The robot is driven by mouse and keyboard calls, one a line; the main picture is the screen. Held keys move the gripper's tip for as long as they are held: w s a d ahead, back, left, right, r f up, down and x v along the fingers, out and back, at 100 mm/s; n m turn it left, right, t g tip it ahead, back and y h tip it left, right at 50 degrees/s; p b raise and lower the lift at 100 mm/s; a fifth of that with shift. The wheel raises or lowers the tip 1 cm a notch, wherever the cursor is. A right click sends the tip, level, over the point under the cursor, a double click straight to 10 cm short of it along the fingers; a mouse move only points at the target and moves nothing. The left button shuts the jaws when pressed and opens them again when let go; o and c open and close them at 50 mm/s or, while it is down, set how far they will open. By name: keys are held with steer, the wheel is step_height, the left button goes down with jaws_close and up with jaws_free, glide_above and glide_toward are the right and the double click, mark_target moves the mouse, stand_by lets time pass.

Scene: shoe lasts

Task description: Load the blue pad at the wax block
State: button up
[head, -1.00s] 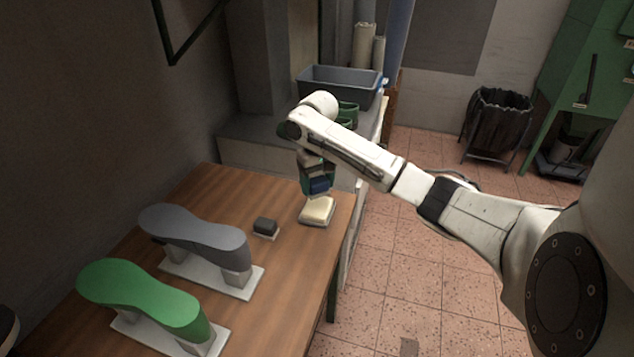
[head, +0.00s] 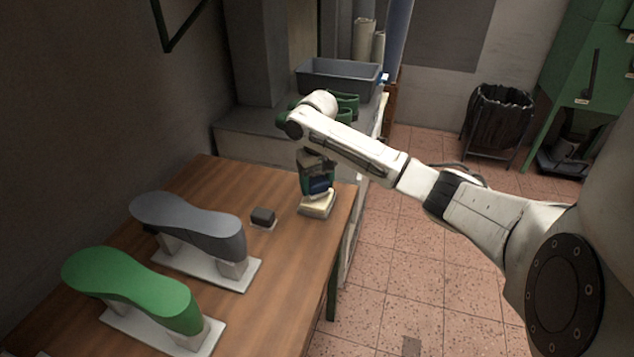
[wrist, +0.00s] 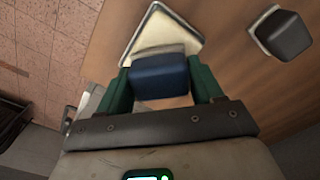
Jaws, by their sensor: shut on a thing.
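My gripper (wrist: 160,90) is shut on the blue pad (wrist: 160,76), which sits between its two green fingers in the wrist view. In the head view the blue pad (head: 319,186) hangs just above the cream wax block (head: 316,204) near the table's right edge. The wax block also shows behind the pad in the wrist view (wrist: 158,32), on a pale tray. I cannot tell whether pad and block touch.
A dark block on a small pale base (head: 263,216) stands left of the wax block. A grey shoe last (head: 190,222) and a green shoe last (head: 130,288) stand on the wooden table (head: 265,300). A grey bin (head: 338,82) stands at the back.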

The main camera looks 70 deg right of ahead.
mark_target(317, 180)
steer(key=shift+f, duration=0.5)
stand_by(0.7)
steer(key=shift+f, duration=0.15)
stand_by(2.1)
steer(key=shift+p, duration=0.4)
step_height(317, 180, up, 7)
steer(key=p, duration=0.7)
stand_by(0.6)
